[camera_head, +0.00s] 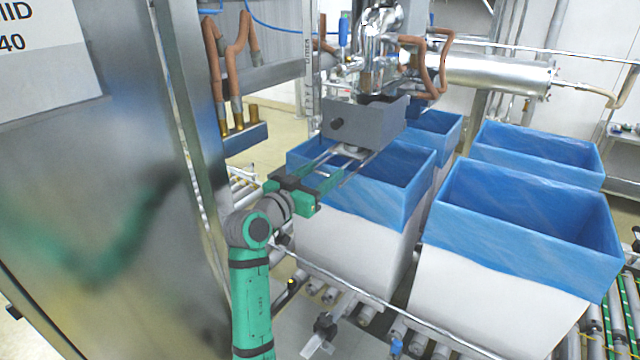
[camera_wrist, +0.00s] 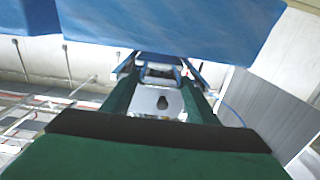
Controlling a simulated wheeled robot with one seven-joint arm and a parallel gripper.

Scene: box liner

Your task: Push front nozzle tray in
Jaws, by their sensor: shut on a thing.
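The front nozzle tray (camera_head: 362,122) appears to be the grey box-shaped piece below the shiny metal nozzle (camera_head: 378,50) in the head view. Thin metal rods lie between it and my arm, over the opening of the near left blue-lined box (camera_head: 392,203). My gripper (camera_head: 325,178) is at the near end of these rods, above that box's left rim. In the wrist view my gripper (camera_wrist: 160,72) has its green fingers drawn together at the far end. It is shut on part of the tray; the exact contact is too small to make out.
Another blue-lined white box (camera_head: 500,258) stands to the right, with more lined boxes behind, on roller conveyors. A large metal cabinet (camera_head: 110,210) stands close to my arm on the left. Blue liner (camera_wrist: 170,25) fills the top of the wrist view.

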